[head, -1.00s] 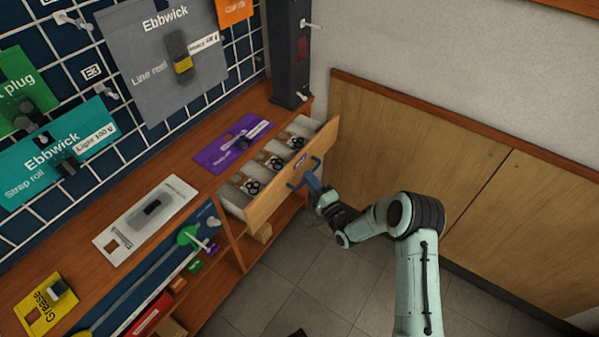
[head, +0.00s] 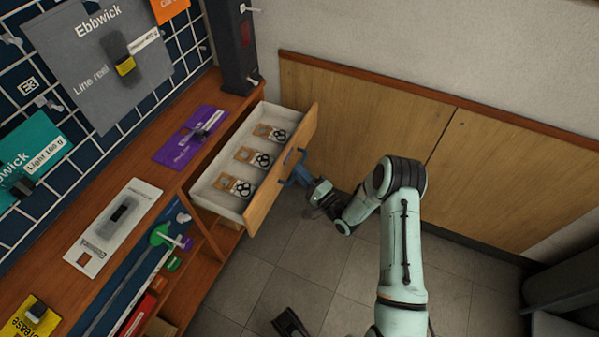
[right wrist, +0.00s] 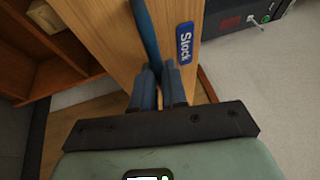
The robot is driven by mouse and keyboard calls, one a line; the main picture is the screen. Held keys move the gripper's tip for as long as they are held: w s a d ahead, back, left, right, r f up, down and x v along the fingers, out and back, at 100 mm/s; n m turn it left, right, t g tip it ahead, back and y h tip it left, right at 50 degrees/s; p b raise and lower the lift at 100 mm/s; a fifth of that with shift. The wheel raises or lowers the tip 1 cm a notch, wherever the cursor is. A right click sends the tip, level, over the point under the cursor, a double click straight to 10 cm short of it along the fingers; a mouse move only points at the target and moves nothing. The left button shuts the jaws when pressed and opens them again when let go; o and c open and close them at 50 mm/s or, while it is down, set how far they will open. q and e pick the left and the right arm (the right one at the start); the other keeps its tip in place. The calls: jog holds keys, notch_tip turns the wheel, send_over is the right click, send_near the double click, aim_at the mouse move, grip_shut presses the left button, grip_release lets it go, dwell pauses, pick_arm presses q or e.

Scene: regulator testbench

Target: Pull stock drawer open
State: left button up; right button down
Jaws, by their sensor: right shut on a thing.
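The stock drawer (head: 281,171) stands well out of the wooden counter in the head view. Its inside shows several cards with black-handled items (head: 241,187) in a row. In the right wrist view the drawer front (right wrist: 112,45) fills the middle, with a blue label reading "Stock" (right wrist: 185,45). A blue bar handle (right wrist: 146,38) is fixed to the front. My right gripper (head: 292,180) is shut on this handle; its blue fingers (right wrist: 158,88) are on both sides of the bar in the right wrist view.
The counter top holds a purple card (head: 190,137) and a white card (head: 113,228). A dark post (head: 232,45) stands at the counter's end. A wood-panelled wall (head: 370,140) is behind the drawer. Tiled floor (head: 260,265) lies open in front.

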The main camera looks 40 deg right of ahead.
jog(key=c, duration=1.2)
grip_release()
jog(key=shift+o, duration=0.2)
pick_arm(q)
jog(key=shift+s+d+r+g+p, duration=0.25)
jog(key=shift+s+r+p, duration=0.15)
jog(key=shift+s, duration=0.1)
jog(key=shift+s+d+r+g+p, duration=0.15)
jog(key=shift+s+d+r+p, duration=0.1)
jog(key=shift+s+r, duration=0.2)
pick_arm(e)
jog(key=s+f, duration=0.2)
jog(key=s, duration=1.1)
jog(key=shift+f, duration=0.15)
